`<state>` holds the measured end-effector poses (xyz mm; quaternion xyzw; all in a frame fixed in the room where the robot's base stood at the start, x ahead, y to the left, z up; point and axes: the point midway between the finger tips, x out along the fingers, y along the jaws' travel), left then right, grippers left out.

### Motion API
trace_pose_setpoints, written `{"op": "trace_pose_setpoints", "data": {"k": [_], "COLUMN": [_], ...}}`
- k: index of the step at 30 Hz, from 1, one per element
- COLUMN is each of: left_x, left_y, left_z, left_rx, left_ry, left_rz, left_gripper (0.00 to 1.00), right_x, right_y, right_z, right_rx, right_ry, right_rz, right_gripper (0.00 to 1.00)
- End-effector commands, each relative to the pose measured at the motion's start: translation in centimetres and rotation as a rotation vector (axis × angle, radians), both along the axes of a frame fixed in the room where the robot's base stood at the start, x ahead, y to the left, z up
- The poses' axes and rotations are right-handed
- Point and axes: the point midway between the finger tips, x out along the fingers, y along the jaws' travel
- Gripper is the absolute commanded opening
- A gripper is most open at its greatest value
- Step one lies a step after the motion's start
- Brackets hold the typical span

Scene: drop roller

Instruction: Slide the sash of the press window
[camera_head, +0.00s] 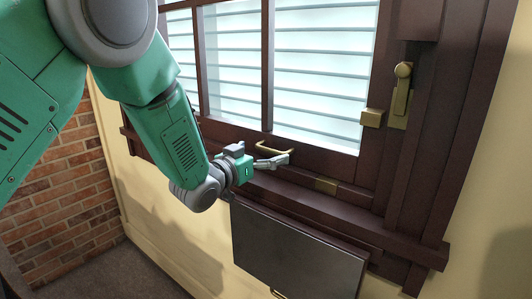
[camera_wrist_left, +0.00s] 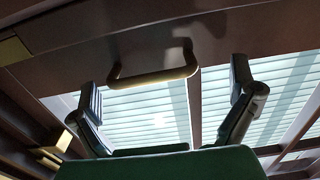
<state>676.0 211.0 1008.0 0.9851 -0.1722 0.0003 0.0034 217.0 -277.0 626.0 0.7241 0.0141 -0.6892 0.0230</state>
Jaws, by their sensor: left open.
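The press window's sash (camera_head: 315,150) is dark brown, with glass panes and pale slats showing through them. A brass bar handle (camera_head: 272,147) is fixed on its lower rail. My left gripper (camera_head: 274,161) is open at the handle, low in front of the rail. In the left wrist view, the handle (camera_wrist_left: 155,78) lies between the two spread fingertips of my left gripper (camera_wrist_left: 164,78), with gaps on both sides. I cannot tell whether a finger touches it. The lower rail appears close to the sill. My right gripper is out of view.
A brass lever latch (camera_head: 401,92) and a brass block (camera_head: 373,117) are at the right of the sash. A brass plate (camera_head: 326,185) is on the lower frame. A dark panel (camera_head: 295,245) hangs below the sill. A brick wall (camera_head: 60,165) stands at left.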

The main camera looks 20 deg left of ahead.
Motion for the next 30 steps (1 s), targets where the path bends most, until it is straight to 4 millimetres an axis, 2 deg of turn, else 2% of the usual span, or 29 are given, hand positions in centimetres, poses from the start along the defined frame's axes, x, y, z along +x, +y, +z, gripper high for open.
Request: {"op": "trace_pose_setpoints", "data": {"k": [6,13,17,18,19,26,30], "left_x": [1.1,1.1,1.1,1.1,1.1,1.1,1.2], "left_y": [-0.9,-0.5,-0.4,-0.4,-0.4,-0.4,-0.4], "left_z": [0.1,0.0,0.0,-0.1,-0.1,0.0,1.3], "left_rx": [0.003,-0.001,-0.003,-0.003,-0.003,-0.001,-0.001], "left_ry": [0.0,0.0,0.001,0.001,0.001,0.004,0.001], "left_rz": [-0.003,-0.001,-0.003,-0.003,-0.003,0.001,0.001], "left_gripper": [1.0,1.0,0.54,0.4,0.35,0.35,0.34], "right_x": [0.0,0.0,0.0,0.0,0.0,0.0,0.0], "right_y": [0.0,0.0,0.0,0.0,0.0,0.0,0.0], "right_z": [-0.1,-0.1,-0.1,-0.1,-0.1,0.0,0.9], "right_rx": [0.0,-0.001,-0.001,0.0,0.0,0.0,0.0], "right_ry": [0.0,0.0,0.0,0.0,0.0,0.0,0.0], "right_rz": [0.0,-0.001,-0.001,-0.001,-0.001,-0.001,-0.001], "right_gripper": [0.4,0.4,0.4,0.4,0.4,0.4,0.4]}}
